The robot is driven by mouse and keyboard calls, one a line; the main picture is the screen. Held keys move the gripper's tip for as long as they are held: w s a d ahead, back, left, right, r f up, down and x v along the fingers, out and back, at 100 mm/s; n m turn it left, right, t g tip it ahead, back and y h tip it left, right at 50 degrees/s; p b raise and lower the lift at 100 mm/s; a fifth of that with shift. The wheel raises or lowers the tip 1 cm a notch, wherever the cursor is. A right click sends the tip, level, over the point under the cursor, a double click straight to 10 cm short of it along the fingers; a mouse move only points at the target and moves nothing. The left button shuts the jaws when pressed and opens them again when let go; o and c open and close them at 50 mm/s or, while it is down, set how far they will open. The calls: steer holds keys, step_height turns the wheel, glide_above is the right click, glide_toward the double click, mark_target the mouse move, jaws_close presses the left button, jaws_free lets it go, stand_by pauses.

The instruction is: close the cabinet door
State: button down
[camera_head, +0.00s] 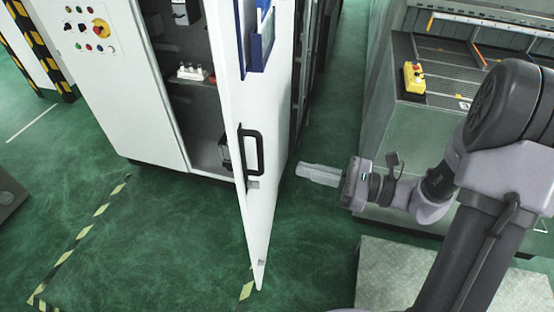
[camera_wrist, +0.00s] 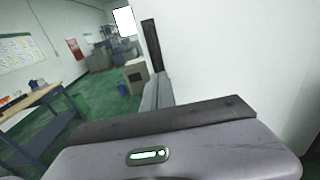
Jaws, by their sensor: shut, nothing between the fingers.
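The cabinet (camera_head: 120,90) is white, with a control panel on its front, and stands at the upper left in the head view. Its door (camera_head: 265,130) is swung wide open towards me and shows a black handle (camera_head: 251,152) on its face. Dark shelves with small parts show inside the cabinet. My gripper (camera_head: 298,172) is shut and empty, pointing left, just right of the door's right-hand side and apart from it or nearly so; the exact gap is hard to tell.
A grey machine bench (camera_head: 410,150) with a yellow button box (camera_head: 414,78) stands on the right, close to my arm. A light plate (camera_head: 390,275) lies on the floor at the lower right. The green floor left of the door is clear. The wrist view shows a workbench (camera_wrist: 45,95).

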steer(key=x, duration=0.7)
steer(key=shift+a, duration=0.35)
steer(key=shift+w+r, duration=0.1)
